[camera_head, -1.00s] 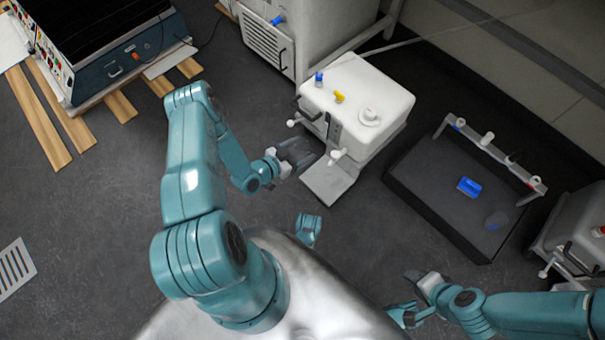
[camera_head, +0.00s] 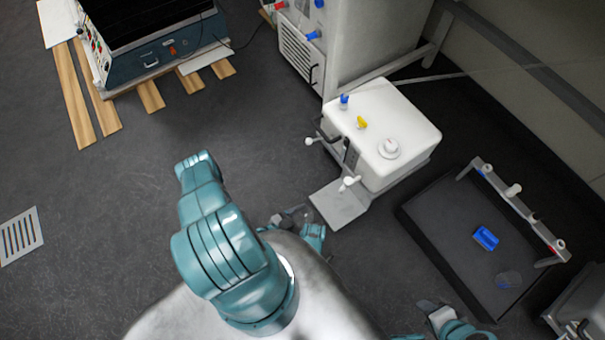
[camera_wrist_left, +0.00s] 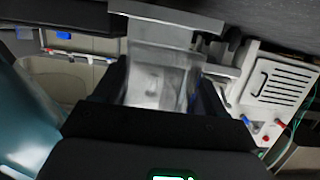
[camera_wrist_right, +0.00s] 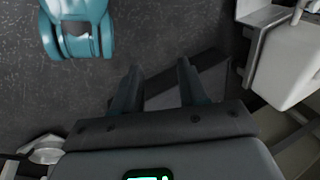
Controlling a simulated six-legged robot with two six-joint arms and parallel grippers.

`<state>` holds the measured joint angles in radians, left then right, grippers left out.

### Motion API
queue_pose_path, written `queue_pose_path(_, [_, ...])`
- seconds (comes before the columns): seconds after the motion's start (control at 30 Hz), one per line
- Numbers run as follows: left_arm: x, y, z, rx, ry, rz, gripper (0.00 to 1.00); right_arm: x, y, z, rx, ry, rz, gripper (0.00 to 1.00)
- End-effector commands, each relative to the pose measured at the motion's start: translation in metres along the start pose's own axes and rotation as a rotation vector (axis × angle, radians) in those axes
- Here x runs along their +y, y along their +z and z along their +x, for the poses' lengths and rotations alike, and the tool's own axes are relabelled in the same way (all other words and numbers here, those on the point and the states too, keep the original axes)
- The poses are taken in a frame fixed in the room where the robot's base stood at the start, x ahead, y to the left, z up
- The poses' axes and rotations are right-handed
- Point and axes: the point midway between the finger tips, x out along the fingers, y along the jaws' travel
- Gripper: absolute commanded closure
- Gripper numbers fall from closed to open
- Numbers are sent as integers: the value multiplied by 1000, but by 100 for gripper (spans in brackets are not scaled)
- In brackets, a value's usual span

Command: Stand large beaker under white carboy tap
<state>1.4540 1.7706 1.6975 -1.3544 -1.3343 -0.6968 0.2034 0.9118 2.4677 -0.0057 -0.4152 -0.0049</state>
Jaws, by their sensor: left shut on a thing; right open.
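The white carboy (camera_head: 400,125) stands right of centre in the head view, with a blue and a yellow fitting on top. A white tap (camera_head: 348,183) projects from its front above a grey plate (camera_head: 338,206); a second tap (camera_head: 310,141) is at its left corner. My left gripper (camera_head: 300,214) is low, close to my body and left of the plate. In the left wrist view it is shut on a clear large beaker (camera_wrist_left: 158,85), held between the dark fingers. The beaker is hard to make out in the head view. My right gripper (camera_wrist_right: 158,82) is open and empty.
A grey-white cabinet (camera_head: 365,40) stands behind the carboy. A blue device (camera_head: 150,50) sits on wooden slats at upper left.

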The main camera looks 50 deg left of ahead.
Motion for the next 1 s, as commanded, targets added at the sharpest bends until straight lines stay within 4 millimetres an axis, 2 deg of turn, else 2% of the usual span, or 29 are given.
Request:
queue_pose_path(0.3, [0, 13, 29, 2, 3, 2, 64, 6, -11, 18, 41, -1, -9, 57])
queue_pose_path(1.0, [-1, -7, 90, 2, 4, 3, 64, 6, -12, 18, 44, -2, -10, 57])
